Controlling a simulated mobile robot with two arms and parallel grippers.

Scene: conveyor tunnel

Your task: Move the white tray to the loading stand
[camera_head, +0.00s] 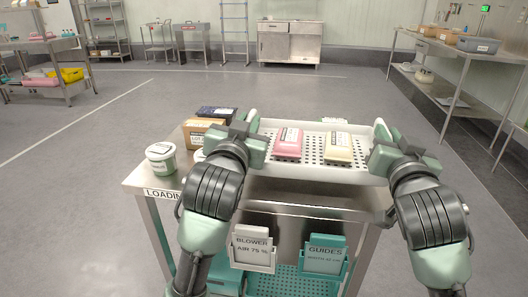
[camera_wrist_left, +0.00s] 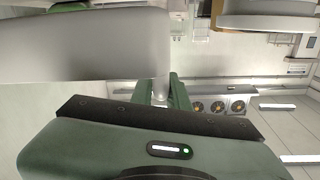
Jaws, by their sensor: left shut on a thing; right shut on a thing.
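The white tray (camera_head: 312,173) is perforated and carries a pink pack (camera_head: 288,142) and a cream pack (camera_head: 338,147). It is over the loading stand (camera_head: 290,198), a metal table with a "LOADIN…" label, partly hidden. I cannot tell whether the tray's underside touches the stand. My left gripper (camera_head: 252,130) is shut on the tray's left end. My right gripper (camera_head: 382,138) is shut on its right end. The left wrist view shows a large pale surface, likely the tray (camera_wrist_left: 90,45), close above the left gripper's green fingers (camera_wrist_left: 161,95).
On the stand's left part are a lidded tub (camera_head: 161,160), a cardboard box (camera_head: 202,133) and a dark box (camera_head: 217,114). Signs "BLOWER" (camera_head: 253,248) and "GUIDES" (camera_head: 324,256) hang below. A shelf (camera_head: 465,70) stands at right. The floor behind is clear.

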